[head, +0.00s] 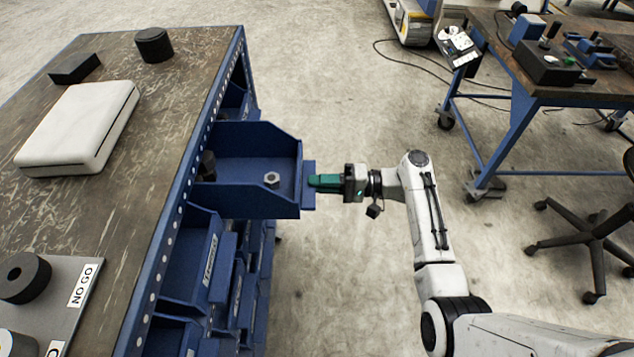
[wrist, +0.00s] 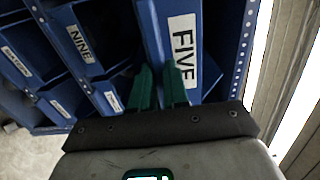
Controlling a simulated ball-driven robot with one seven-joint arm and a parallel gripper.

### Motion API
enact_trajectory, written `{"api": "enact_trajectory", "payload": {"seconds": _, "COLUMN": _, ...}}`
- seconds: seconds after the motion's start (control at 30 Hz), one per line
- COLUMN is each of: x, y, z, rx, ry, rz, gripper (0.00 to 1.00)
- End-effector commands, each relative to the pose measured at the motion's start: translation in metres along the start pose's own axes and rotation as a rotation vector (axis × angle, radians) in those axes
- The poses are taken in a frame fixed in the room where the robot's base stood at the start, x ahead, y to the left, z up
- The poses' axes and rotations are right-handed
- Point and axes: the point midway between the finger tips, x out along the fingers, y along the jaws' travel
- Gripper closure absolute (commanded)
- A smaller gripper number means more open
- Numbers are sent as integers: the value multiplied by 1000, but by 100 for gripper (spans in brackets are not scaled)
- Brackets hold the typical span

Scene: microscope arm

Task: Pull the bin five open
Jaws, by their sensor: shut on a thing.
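The blue bin five (head: 250,200) stands well out from the rack under the workbench in the head view, with its inside open from above. A metal hex nut (head: 271,179) lies in it near the front. The label FIVE (wrist: 184,45) shows on its front in the wrist view. My gripper (head: 314,181) is shut on the front lip of bin five. Its green fingers (wrist: 160,85) reach to the bin front in the wrist view. The exact contact is partly hidden.
Other blue bins sit in the rack, one labelled THREE (head: 210,260) and one NINE (wrist: 80,43). The workbench (head: 150,110) holds a white case (head: 75,128) and black blocks. Clear floor (head: 330,110) lies right of the bin. A second table and a chair stand farther right.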

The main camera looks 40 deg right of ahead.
Motion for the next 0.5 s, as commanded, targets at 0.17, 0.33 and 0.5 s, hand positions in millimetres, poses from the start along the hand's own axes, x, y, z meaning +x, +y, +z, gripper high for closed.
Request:
{"api": "enact_trajectory", "payload": {"seconds": 0.17, "x": 0, "y": 2, "z": 0, "rx": 2, "ry": 1, "rz": 2, "gripper": 81}}
{"api": "enact_trajectory", "payload": {"seconds": 0.33, "x": 0, "y": 1, "z": 0, "rx": 1, "ry": 1, "rz": 2, "gripper": 64}}
{"api": "enact_trajectory", "payload": {"seconds": 0.5, "x": 0, "y": 1, "z": 0, "rx": 1, "ry": 1, "rz": 1, "gripper": 60}}
